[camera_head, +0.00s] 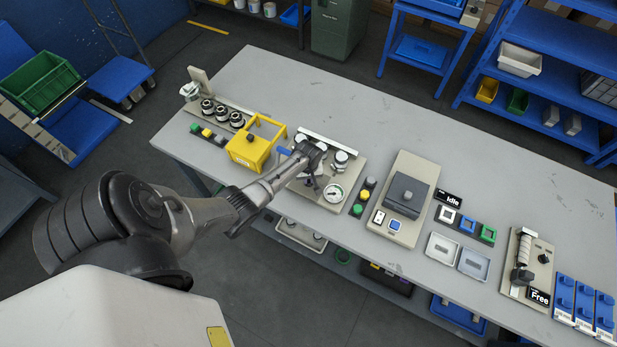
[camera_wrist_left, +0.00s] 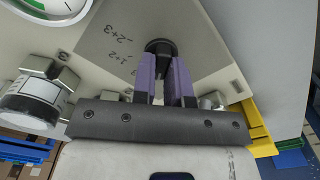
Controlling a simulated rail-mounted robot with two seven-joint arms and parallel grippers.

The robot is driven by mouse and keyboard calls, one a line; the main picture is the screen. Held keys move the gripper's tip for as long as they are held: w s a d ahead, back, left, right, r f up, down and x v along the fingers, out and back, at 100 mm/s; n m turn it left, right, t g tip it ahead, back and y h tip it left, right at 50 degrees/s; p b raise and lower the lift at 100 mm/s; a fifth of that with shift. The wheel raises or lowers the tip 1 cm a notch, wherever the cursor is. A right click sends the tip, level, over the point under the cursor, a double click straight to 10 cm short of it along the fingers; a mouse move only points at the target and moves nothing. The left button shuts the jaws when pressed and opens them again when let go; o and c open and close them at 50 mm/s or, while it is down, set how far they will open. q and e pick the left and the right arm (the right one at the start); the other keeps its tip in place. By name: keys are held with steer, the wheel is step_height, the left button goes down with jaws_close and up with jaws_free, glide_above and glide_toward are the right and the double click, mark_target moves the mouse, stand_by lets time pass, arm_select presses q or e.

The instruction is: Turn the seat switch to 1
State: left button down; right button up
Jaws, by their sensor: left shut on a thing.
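The seat switch is a black round knob (camera_wrist_left: 160,46) on a beige plate, seen in the left wrist view. In the head view my left gripper (camera_head: 312,168) is over the panel with the gauge (camera_head: 334,193) and mostly hides the knob. The knob's exact pointing direction cannot be told. My right gripper is not in view.
A yellow box-like frame (camera_head: 247,153) stands left of the gripper, close beside it. Green, yellow and grey buttons (camera_head: 363,195) and a grey-lidded unit (camera_head: 406,196) are to the right. The table's far side is clear.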

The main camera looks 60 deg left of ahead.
arm_select(q)
steer(key=n+p, duration=0.2)
steer(key=n, duration=0.1)
steer(key=shift+r+p, duration=0.15)
steer(key=shift+p, duration=0.15)
steer(key=n+p, duration=0.1)
steer(key=n, duration=0.1)
steer(key=shift+s+n, duration=0.15)
steer(key=shift+n, duration=0.65)
steer(key=shift+f, duration=0.2)
steer(key=c, duration=1.1)
jaws_free()
steer(key=shift+c, duration=0.2)
steer(key=shift+r+p, duration=0.1)
steer(key=shift+p, duration=0.2)
